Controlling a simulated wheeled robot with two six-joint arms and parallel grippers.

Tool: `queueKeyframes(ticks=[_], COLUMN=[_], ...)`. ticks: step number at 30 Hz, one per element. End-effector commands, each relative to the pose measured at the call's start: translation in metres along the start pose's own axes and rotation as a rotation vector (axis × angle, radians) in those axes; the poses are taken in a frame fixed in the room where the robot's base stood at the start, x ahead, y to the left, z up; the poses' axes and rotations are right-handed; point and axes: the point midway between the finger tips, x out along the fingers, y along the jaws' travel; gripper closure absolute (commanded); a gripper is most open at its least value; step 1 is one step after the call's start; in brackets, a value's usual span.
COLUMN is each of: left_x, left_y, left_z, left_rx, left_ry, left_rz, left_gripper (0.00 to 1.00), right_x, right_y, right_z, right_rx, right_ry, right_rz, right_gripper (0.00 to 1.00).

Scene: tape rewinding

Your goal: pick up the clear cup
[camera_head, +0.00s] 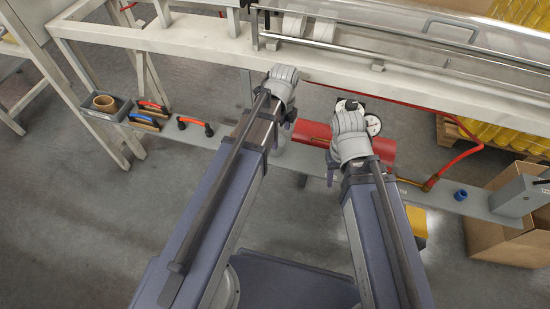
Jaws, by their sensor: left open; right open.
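My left gripper (284,82) is at the end of the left arm, just in front of the white frame's front beam. My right gripper (349,120) is over the red cylinder (312,134) on the grey shelf. Both grippers are open. Their fingertips are mostly hidden behind the wrists, and I see nothing held in either.
A grey bin (104,114) holds a brown tape roll (104,102). A blue ring (460,195) and a grey box (518,196) are at right. A white frame (180,42) with white rolls (293,25) and metal rails spans the back.

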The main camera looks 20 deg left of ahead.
Motion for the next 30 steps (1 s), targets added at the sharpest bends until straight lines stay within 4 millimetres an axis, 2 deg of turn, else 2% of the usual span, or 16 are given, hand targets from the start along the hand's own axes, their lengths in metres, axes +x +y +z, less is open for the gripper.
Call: queueKeyframes(ticks=[1, 8, 14, 23, 30], left_x=[0.016, 0.028, 0.03, 0.054, 0.056], left_y=[-0.006, -0.012, -0.012, -0.013, -0.013], left_z=[0.007, 0.018, 0.019, 0.019, 0.02], left_rx=[0.055, 0.206, 0.217, 0.216, 0.215], left_ry=[0.003, 0.009, 0.009, 0.009, 0.009], left_rz=[-0.003, -0.01, -0.01, -0.01, -0.01], left_gripper=[0.0, 0.0, 0.0, 0.0, 0.0], right_x=[0.016, 0.027, 0.029, 0.054, 0.056], right_y=[-0.002, -0.003, -0.003, -0.005, -0.005], right_z=[-0.001, -0.002, -0.002, -0.003, -0.003], right_rx=[0.0, 0.0, 0.0, 0.0, 0.0], right_ry=[0.0, 0.0, 0.0, 0.0, 0.0], right_rz=[0.0, 0.0, 0.0, 0.0, 0.0], right_gripper=[0.5, 0.5, 0.5, 0.5, 0.5])
